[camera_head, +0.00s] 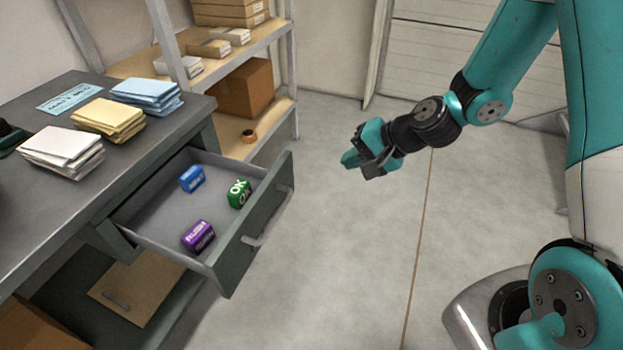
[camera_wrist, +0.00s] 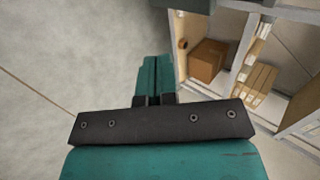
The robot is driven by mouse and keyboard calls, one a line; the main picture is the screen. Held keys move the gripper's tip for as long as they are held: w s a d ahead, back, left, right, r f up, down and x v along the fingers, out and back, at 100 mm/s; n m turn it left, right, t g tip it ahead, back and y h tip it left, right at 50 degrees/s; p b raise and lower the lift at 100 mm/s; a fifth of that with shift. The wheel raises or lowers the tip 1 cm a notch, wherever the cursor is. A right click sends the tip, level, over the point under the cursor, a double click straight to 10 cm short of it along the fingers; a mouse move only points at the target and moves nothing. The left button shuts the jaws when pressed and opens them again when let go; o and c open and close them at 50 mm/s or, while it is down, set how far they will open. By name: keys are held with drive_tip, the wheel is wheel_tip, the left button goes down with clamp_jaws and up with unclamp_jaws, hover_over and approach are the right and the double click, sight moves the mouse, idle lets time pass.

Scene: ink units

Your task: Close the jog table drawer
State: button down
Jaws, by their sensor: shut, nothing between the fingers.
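The jog table (camera_head: 60,215) is a dark grey table at the left of the head view. Its drawer (camera_head: 222,268) is pulled well out, with a grey handle (camera_head: 268,222) on its front. Inside the drawer lie a blue block (camera_head: 192,179), a green "OK" block (camera_head: 239,193) and a purple "RUSH" block (camera_head: 198,235). My gripper (camera_head: 350,160) is in the air to the right of the drawer front, apart from it. Its teal fingers are together and empty, and they also show in the wrist view (camera_wrist: 154,80). The drawer handle is not clearly seen in the wrist view.
White (camera_head: 62,150), yellow (camera_head: 108,119) and blue (camera_head: 146,95) paper stacks lie on the tabletop. A shelf (camera_head: 270,125) with cardboard boxes and a tape roll (camera_head: 249,136) stands behind. A cabinet door (camera_head: 137,285) hangs below. The floor (camera_head: 345,250) right of the drawer is clear.

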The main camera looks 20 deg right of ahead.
sight(292, 173)
drive_tip(key=x, duration=0.4)
drive_tip(key=r+x, duration=0.1)
drive_tip(key=x, duration=0.3)
drive_tip(key=w+a+x, duration=0.1)
drive_tip(key=x, duration=0.3)
drive_tip(key=shift+a+r, duration=0.15)
drive_tip(key=shift+r, duration=0.15)
drive_tip(key=shift+w+a, duration=0.25)
drive_tip(key=shift+a, duration=0.1)
